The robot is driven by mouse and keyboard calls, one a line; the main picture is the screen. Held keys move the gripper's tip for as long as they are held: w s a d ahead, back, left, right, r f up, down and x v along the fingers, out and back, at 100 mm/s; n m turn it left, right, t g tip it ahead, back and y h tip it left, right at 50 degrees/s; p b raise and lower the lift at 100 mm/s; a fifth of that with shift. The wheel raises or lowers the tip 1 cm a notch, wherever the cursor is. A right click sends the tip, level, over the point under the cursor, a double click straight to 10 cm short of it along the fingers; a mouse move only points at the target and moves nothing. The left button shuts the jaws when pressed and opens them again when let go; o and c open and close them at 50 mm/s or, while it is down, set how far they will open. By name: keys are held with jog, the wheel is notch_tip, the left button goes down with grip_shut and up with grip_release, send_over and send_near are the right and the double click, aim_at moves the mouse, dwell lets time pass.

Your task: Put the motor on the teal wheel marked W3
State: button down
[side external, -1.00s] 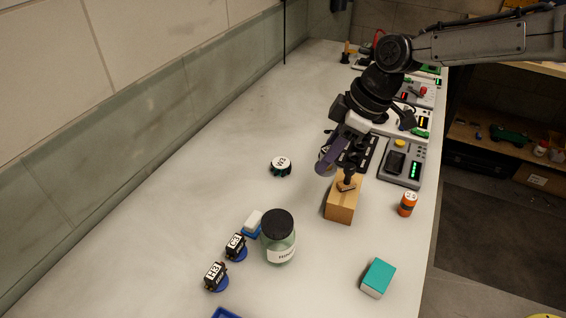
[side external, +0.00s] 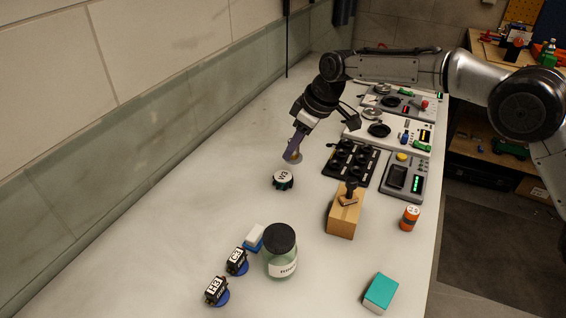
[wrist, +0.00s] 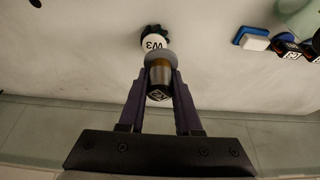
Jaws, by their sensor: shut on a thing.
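The wheel marked W3 (side external: 283,180) lies flat on the bench, with a white labelled top and a dark teal rim. It also shows in the wrist view (wrist: 155,42), just beyond my fingertips. My gripper (side external: 294,151) is shut on the motor (wrist: 159,79), a short cylinder with silver and amber bands and a marked dark end. In the side view the motor (side external: 295,157) hangs a little above and beyond the wheel, apart from it. In the wrist view the motor's far end comes close to the wheel's lower edge; the exact gap is hard to tell.
A wooden block (side external: 343,218) with a dark piece on top stands to the right. A dark-lidded jar (side external: 281,257), a blue and white block (side external: 254,238) and two servos marked H3 (side external: 216,290) and C3 (side external: 236,261) are nearer the camera. Control panels line the right edge.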

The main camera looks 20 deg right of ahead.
aim_at(299, 155)
jog(key=w+f, duration=0.1)
jog(key=w+a+f, duration=0.1)
jog(key=f, duration=0.1)
jog(key=shift+w+a+f, duration=0.15)
jog(key=shift+w+f, duration=0.15)
jog(key=shift+w, duration=0.1)
jog(key=shift+w+f, duration=0.1)
jog(key=shift+f, duration=1.65)
jog(key=shift+f, duration=0.15)
jog(key=c, duration=0.6)
grip_release()
jog(key=v, duration=1.1)
jog(key=shift+w+a, duration=0.1)
jog(key=shift+s+d+r, duration=0.2)
jog(key=shift+r, duration=0.4)
